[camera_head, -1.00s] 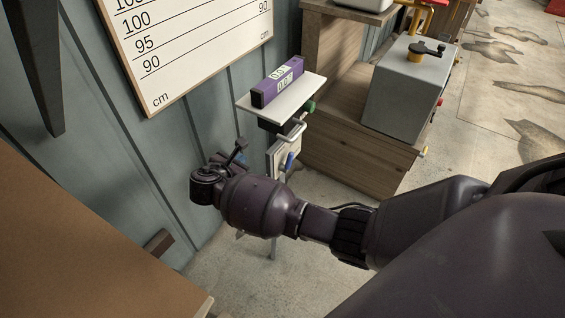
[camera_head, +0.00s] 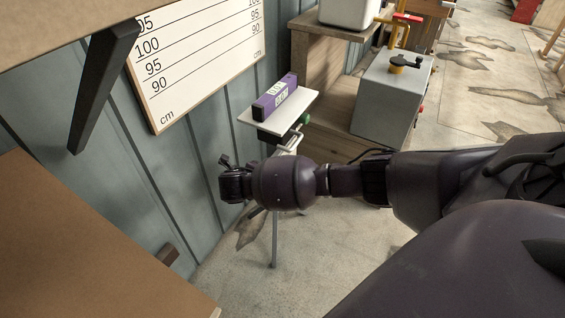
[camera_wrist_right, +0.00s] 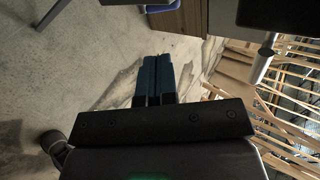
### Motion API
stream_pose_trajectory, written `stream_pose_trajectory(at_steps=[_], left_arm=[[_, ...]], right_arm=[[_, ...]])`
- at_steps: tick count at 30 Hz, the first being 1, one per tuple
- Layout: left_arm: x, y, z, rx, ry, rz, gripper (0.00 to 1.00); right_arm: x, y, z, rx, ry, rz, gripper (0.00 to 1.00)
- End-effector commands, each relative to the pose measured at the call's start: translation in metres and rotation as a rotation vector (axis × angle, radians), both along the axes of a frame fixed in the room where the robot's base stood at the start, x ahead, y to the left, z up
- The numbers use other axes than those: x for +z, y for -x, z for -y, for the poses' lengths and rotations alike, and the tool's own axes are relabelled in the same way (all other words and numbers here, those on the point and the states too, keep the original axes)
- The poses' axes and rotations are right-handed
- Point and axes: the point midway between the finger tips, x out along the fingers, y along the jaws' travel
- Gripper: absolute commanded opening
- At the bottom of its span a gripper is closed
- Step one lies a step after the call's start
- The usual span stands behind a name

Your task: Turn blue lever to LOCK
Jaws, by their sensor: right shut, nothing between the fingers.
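The blue lever does not show clearly in the head view; my right arm's dark wrist covers the spot below the small white shelf (camera_head: 300,104). A pale bent handle (camera_head: 292,140) shows just above my wrist. My right gripper (camera_wrist_right: 158,58) shows in the right wrist view with its two dark blue fingers together and nothing between them. A small blue patch (camera_wrist_right: 163,6) shows at the top edge of that view; I cannot tell whether it is the lever. The gripper touches nothing that I can see. My left gripper is in neither view.
A purple box (camera_head: 275,96) lies on the white shelf, with a green knob (camera_head: 304,118) beneath. A grey box with a black-and-yellow handle (camera_head: 390,95) stands on a wooden bench to the right. A brown board (camera_head: 80,250) fills the lower left. Floor right of the thin stand is clear.

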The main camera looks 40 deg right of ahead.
Motion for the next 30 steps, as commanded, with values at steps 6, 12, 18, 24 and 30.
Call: stream_pose_trajectory(at_steps=[6,12,18,24,30], left_arm=[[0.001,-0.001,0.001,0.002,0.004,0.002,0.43],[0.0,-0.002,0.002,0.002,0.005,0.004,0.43],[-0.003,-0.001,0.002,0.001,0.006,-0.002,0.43],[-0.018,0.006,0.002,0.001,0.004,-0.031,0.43],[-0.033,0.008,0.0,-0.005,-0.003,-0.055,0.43]], right_arm=[[-0.001,0.005,0.007,0.032,0.021,-0.067,0.0],[-0.001,0.005,0.007,0.032,0.021,-0.067,0.0],[-0.005,0.003,0.01,0.031,0.021,-0.067,0.0],[-0.026,-0.002,0.029,0.029,0.024,-0.074,0.0],[-0.05,-0.012,0.054,0.029,0.022,-0.076,0.0]])
